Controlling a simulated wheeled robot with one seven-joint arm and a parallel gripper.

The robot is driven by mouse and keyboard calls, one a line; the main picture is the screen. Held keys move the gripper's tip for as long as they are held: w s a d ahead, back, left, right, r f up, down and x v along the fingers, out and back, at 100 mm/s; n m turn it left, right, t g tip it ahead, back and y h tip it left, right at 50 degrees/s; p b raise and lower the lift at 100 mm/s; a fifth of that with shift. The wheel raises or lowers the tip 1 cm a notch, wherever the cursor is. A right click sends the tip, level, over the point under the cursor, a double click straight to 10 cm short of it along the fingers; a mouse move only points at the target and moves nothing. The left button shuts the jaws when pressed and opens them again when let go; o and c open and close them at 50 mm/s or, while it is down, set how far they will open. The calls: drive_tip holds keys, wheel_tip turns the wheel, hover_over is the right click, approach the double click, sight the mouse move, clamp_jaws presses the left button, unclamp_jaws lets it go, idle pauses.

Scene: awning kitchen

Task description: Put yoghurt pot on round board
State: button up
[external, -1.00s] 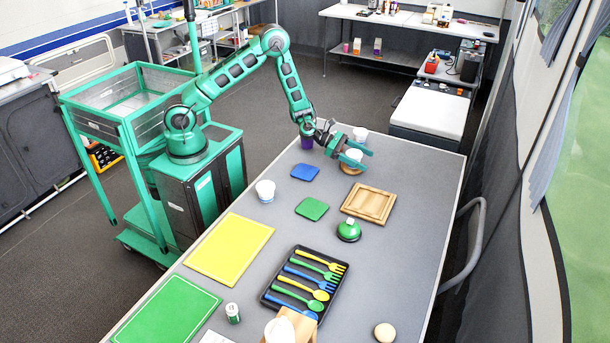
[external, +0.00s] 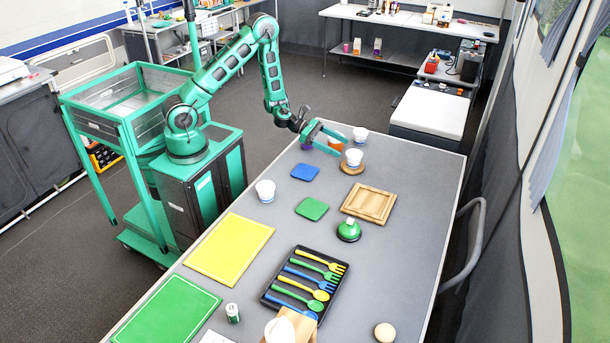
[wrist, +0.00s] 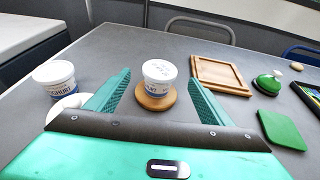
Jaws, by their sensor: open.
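A white yoghurt pot (external: 354,156) stands upright on the round wooden board (external: 350,171). The wrist view shows the same pot (wrist: 158,74) on the round board (wrist: 155,101), ahead of my fingertips. My gripper (external: 341,145) is open and empty, just left of this pot in the external view. In the wrist view my fingers (wrist: 160,82) point towards the pot from both sides, with no visible contact. A second white pot (external: 360,134), lettered yoghurt in the wrist view (wrist: 55,79), stands farther back, outside my fingers.
A square wooden board (external: 369,204), a green button (external: 348,230), and blue (external: 305,172) and green (external: 312,208) mats lie nearby. Another white pot (external: 265,190) stands at the table's left. A cutlery tray (external: 268,297) is towards the front. Table right of the round board is clear.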

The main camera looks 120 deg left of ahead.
drive_tip(key=w+d+r+m+g+h, duration=0.1)
drive_tip(key=d+r+m+h, duration=0.3)
drive_tip(key=d, duration=0.5)
drive_tip(key=w+d+r+m+g+h, duration=0.1)
drive_tip(key=d+m+h, duration=0.1)
drive_tip(key=d+m, duration=0.6)
drive_tip(key=s+d+r+m+g+h, duration=0.1)
drive_tip(key=s+d+m+g, duration=0.1)
drive_tip(key=s+d+m, duration=0.3)
drive_tip(key=s+d+r+m+g, duration=0.1)
drive_tip(key=d+r+m+g, duration=0.15)
drive_tip(key=d, duration=0.55)
drive_tip(key=s+d+m+g+h, duration=0.1)
drive_tip(key=s+d+m+g, duration=0.1)
drive_tip(key=s+d+m, duration=0.3)
drive_tip(key=s+d+r+m+g+y, duration=0.1)
drive_tip(key=s+d+m+g, duration=0.1)
drive_tip(key=s+d+m, duration=0.3)
drive_tip(key=s+d+r+m+g+y, duration=0.1)
drive_tip(key=s+d+r+m+g, duration=0.2)
drive_tip(key=s, duration=0.4)
drive_tip(key=s+a+r+m+y, duration=0.1)
drive_tip(key=s+a+m+y, duration=0.1)
drive_tip(key=s+m, duration=0.3)
drive_tip(key=s+a+r+m+g+y, duration=0.1)
drive_tip(key=s+m, duration=0.4)
drive_tip(key=s, duration=0.8)
drive_tip(key=shift+a+r+m+y, duration=0.35)
drive_tip(key=shift+r+y, duration=0.25)
drive_tip(key=shift+y, duration=0.5)
